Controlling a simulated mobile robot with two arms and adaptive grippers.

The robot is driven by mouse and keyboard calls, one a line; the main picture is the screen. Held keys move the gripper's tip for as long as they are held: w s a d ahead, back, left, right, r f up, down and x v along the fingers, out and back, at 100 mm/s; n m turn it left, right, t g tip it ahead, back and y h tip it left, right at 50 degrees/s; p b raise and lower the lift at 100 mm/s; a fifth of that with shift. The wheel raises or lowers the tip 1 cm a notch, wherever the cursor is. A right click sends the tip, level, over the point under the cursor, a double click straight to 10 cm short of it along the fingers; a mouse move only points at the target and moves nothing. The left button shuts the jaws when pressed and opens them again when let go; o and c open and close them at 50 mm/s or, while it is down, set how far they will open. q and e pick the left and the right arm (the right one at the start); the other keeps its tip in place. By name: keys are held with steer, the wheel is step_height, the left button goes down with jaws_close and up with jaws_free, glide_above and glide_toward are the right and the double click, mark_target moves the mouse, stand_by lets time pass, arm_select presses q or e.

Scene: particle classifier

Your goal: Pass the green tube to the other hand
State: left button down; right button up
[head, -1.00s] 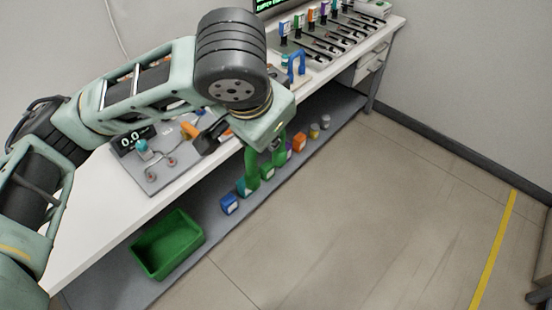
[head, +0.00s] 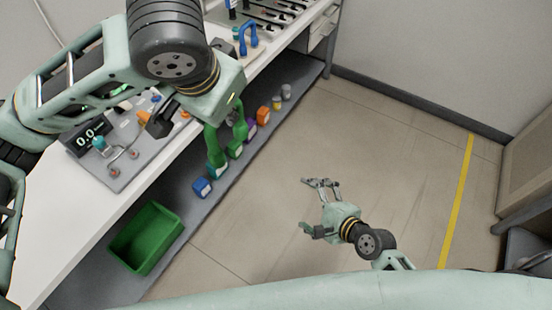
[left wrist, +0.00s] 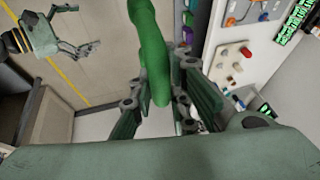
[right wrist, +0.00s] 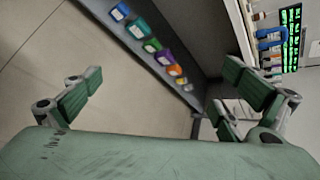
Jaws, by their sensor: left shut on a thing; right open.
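The green tube is bent like an upside-down U; its legs (head: 213,140) hang below my left wrist in the head view. In the left wrist view the green tube (left wrist: 151,50) runs between the fingers of my left gripper (left wrist: 160,88), which is shut on it. In the head view the left gripper's fingers are hidden behind my wrist. My right gripper (head: 310,206) is open and empty over the floor, to the right of the tube and well apart from it. It also shows at the upper left of the left wrist view (left wrist: 82,30). Its spread fingers show in the right wrist view (right wrist: 160,92).
A white bench (head: 60,235) runs diagonally, with a scale (head: 86,137) and a blue U-shaped tube (head: 248,38) on it. The grey lower shelf (head: 90,292) holds a green bin (head: 147,238) and several small coloured boxes. The floor (head: 400,130) is open at right.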

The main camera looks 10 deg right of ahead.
steer(key=s+a+r+m+t+y, duration=0.1)
steer(key=a+r+m+y, duration=0.15)
steer(key=r, duration=0.75)
steer(key=s+a+r+m+y, duration=0.2)
steer(key=a+r+y, duration=0.15)
steer(key=r, duration=0.65)
steer(key=s+a+r+m+t+y, duration=0.1)
steer(key=a+r+m+y, duration=0.2)
steer(key=r, duration=0.7)
steer(key=w+a+h, duration=0.1)
steer(key=w+a, duration=0.6)
steer(key=a, duration=0.3)
steer(key=shift+w+r, duration=0.15)
steer(key=shift+w, duration=0.15)
steer(key=shift+n, duration=0.25)
arm_select(q)
steer(key=shift+d, duration=0.1)
arm_select(e)
steer(key=shift+a, duration=0.15)
steer(key=c, duration=1.1)
arm_select(q)
steer(key=c, duration=1.6)
jaws_free()
